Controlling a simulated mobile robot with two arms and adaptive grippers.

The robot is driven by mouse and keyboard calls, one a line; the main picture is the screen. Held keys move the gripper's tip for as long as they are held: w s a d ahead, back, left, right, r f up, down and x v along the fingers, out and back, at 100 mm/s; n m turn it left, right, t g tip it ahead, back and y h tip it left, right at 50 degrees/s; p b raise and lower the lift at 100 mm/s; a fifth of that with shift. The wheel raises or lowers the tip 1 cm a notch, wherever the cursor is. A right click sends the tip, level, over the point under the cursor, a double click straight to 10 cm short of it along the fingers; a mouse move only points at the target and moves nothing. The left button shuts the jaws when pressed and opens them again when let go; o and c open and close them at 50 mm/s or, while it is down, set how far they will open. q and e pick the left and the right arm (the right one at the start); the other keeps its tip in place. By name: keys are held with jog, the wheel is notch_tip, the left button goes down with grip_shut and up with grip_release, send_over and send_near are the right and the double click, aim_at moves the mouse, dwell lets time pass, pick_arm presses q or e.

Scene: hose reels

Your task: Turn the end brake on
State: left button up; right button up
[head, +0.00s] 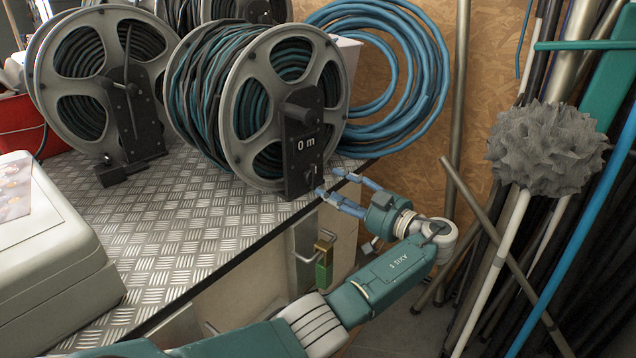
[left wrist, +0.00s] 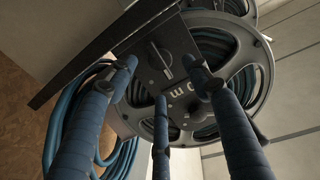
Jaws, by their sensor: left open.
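The end reel (head: 248,95) holds dark and teal hose. Its black end plate (head: 302,150) reads "0 m" and carries a small dark knob near its lower edge. That knob (left wrist: 160,58) shows in the left wrist view on the black plate. I take it for the end brake; I cannot tell its setting. My left gripper (head: 329,182) is open, with blue fingers pointing at the plate's lower part. In the left wrist view the fingers (left wrist: 158,75) spread around the knob, with nothing held between them. I cannot tell whether a finger touches it. My right gripper is out of view.
Another reel (head: 85,80) stands to the left on the tread-plate bench (head: 190,215). Blue coiled hose (head: 400,110) hangs behind. Poles and a grey duster (head: 545,150) crowd the right. A pale case (head: 50,240) sits front left.

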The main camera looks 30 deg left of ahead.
aim_at(315, 179)
pick_arm(q)
jog(key=a, duration=0.3)
jog(key=w+a, duration=0.1)
jog(key=a, duration=0.2)
jog(key=shift+w, duration=0.1)
jog(key=shift+c, duration=0.5)
jog(key=c, duration=1)
